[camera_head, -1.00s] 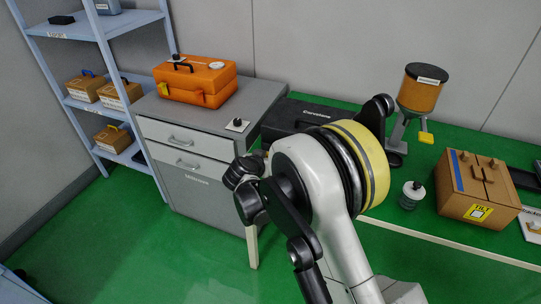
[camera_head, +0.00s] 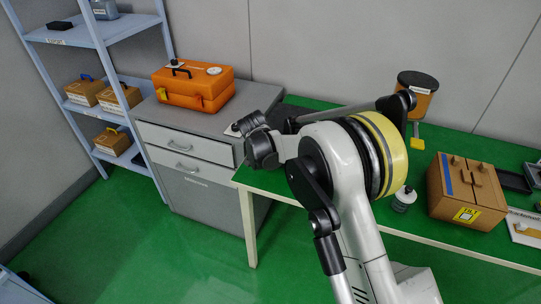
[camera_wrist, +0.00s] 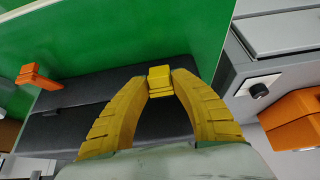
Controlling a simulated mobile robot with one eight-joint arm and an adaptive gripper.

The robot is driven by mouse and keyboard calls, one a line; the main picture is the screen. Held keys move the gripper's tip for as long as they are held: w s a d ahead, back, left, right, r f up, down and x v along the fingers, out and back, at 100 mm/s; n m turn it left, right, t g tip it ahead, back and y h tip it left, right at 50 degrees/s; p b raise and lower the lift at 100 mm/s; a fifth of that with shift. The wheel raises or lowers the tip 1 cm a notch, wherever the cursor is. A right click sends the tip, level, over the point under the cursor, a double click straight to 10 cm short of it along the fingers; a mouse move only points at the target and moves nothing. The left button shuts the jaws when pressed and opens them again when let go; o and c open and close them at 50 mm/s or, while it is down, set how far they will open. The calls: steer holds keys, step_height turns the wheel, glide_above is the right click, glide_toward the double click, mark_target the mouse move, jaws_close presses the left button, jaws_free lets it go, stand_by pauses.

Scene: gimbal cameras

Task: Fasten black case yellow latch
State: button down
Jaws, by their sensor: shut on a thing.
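The black case (camera_wrist: 75,102) lies across the wrist view, with the green table top around it. Its yellow latch (camera_wrist: 160,72) stands between the tips of my gripper (camera_wrist: 160,90), whose two yellow fingers are closed on its sides. An orange latch (camera_wrist: 36,76) sticks out at the case's left part. My fingers hide some of the case's edge. In the head view my arm covers most of the case and the fingers cannot be seen there.
An orange case (camera_head: 195,88) stands on the grey drawer cabinet (camera_head: 190,155) left of my arm. A small bottle (camera_head: 403,200), a brown box (camera_head: 467,190) and a hopper (camera_head: 417,95) stand on the green table (camera_head: 300,185) to the right. Blue shelves (camera_head: 75,60) are far left.

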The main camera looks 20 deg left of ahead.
steer(key=c, duration=1.2)
jaws_free()
steer(key=v, duration=1.2)
